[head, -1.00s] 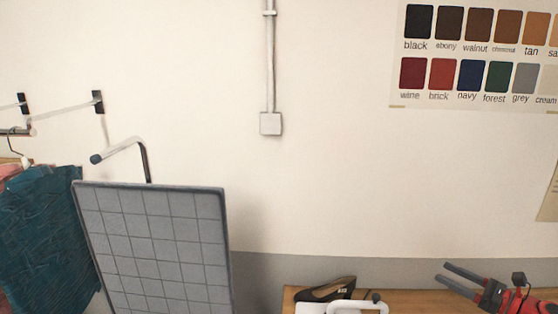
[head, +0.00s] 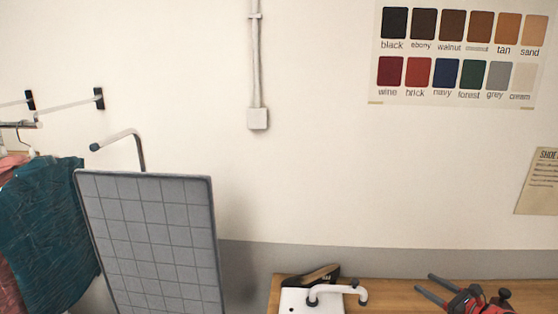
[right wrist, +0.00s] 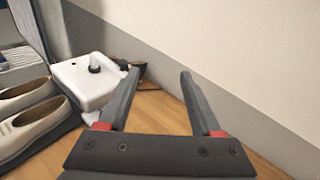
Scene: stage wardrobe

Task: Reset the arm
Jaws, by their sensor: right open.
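My right gripper (head: 434,284) is at the lower right of the head view, above the wooden table (head: 392,292). Its two dark fingers are apart with nothing between them. It also shows in the right wrist view (right wrist: 158,76), open and pointing toward the wall. My left gripper is not in view.
A white box-like piece with a handle (head: 312,300) and a dark shoe (head: 322,274) are left of my right gripper. Pale shoes (right wrist: 28,115) lie left in the wrist view. A grey gridded board (head: 150,240) and hanging teal garment (head: 45,230) stand at left.

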